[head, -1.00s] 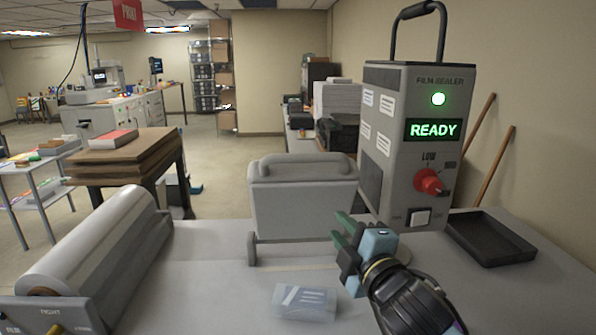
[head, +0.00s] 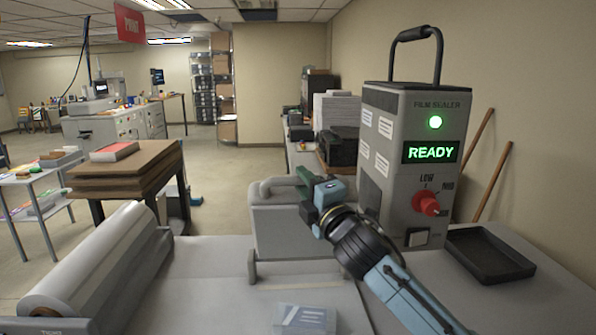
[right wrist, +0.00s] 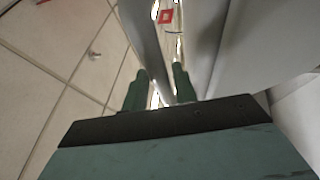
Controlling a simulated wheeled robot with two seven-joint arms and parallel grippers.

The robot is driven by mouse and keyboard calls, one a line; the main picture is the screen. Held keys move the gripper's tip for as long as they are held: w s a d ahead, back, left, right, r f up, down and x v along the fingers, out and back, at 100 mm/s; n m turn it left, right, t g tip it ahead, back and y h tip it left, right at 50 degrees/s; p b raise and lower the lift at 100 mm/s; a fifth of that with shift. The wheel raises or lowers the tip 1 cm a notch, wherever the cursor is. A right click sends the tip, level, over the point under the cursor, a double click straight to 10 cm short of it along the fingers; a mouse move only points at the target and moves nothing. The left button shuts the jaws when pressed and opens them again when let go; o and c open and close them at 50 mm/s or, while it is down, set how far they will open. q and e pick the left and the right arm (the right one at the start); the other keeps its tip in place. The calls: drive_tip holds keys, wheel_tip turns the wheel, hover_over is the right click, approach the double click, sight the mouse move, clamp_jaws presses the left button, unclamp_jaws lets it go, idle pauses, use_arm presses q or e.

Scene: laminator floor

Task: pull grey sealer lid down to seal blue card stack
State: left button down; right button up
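The grey sealer lid (head: 285,225) stands raised at the back of the grey sealer bed, with a rounded grip bar (head: 280,184) along its top edge. The pale blue card stack (head: 305,318) lies on the bed in front, at the bottom edge of the head view. My right gripper (head: 306,186) is at the right part of the lid's top, beside the grip bar. In the right wrist view its two green fingers (right wrist: 160,88) stand apart, with a narrow grey and bright strip between them. I cannot tell whether they touch the bar. My left gripper is out of view.
The film sealer box (head: 415,160) with a lit READY panel and red knob stands right of the lid. A black tray (head: 490,254) lies at the right. A film roll (head: 95,265) is at the left. The bed between roll and lid is clear.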

sight(298, 195)
drive_tip(key=shift+x, duration=1.6)
clamp_jaws()
